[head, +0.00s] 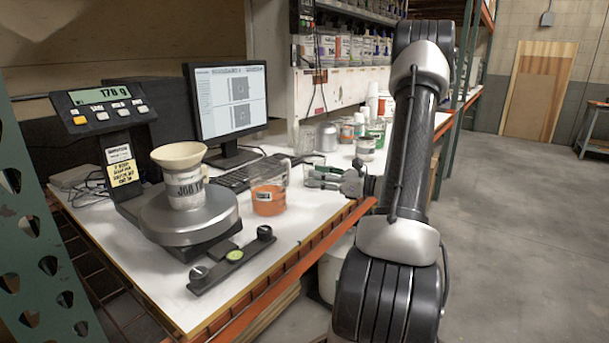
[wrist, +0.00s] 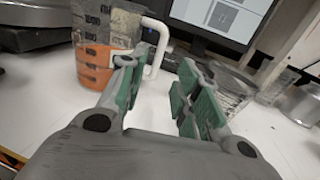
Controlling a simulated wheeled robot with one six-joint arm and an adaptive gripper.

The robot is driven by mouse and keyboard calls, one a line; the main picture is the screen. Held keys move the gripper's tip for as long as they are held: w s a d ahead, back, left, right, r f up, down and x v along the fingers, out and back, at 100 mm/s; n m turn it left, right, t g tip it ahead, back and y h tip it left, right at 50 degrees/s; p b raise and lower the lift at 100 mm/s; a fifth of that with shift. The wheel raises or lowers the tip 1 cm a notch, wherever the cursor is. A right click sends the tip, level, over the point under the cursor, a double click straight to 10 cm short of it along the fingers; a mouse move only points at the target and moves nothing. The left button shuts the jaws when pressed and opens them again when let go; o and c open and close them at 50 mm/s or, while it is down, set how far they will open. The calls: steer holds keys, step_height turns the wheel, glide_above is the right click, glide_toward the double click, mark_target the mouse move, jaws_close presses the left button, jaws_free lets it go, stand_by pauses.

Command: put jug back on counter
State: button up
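The jug (head: 268,199) is a clear measuring jug with orange liquid in its lower part. It stands upright on the white counter (head: 308,208), left of my gripper (head: 315,176). In the wrist view the jug (wrist: 95,60) is at the upper left, and its pale handle (wrist: 157,48) points right, just beyond my left finger. My gripper (wrist: 158,82) is open, with green finger pads apart and nothing between them. The left finger overlaps the jug's lower right side in the picture; I cannot tell whether they touch.
A monitor (head: 229,100) and keyboard (head: 243,174) are behind. A clear container (wrist: 222,92) is right of my fingers, with a metal can (wrist: 303,104) beyond.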

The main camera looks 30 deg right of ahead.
mark_target(281, 180)
steer(key=shift+s+d, duration=0.2)
steer(key=shift+s, duration=0.15)
steer(key=s+a+r+n+g+y, duration=0.1)
steer(key=a+n, duration=0.1)
steer(key=a, duration=0.1)
steer(key=a+r+n+g, duration=0.1)
steer(key=a+g, duration=0.1)
steer(key=a, duration=0.1)
steer(key=s+a+r+n+g+y, duration=0.1)
steer(key=a+n, duration=0.1)
steer(key=a, duration=0.1)
steer(key=shift+s+a+r+n+g+y, duration=0.1)
steer(key=shift+s+a+n+g+y, duration=0.2)
steer(key=shift+s+g, duration=0.1)
steer(key=s+a+r+n+g+h, duration=0.2)
steer(key=s+a+n+g, duration=0.6)
steer(key=s+a+n, duration=0.25)
steer(key=s+d+r+n+t+h, duration=0.1)
steer(key=s+d+r+n+h, duration=0.1)
steer(key=s+n+h, duration=0.3)
steer(key=s+d+r+n+h, duration=0.2)
steer(key=s+r+n+h, duration=0.1)
steer(key=n, duration=0.5)
steer(key=s+h, duration=0.1)
steer(key=s, duration=0.1)
steer(key=shift+s+r+n+t+h, duration=0.35)
steer(key=shift+s+t+h, duration=0.05)
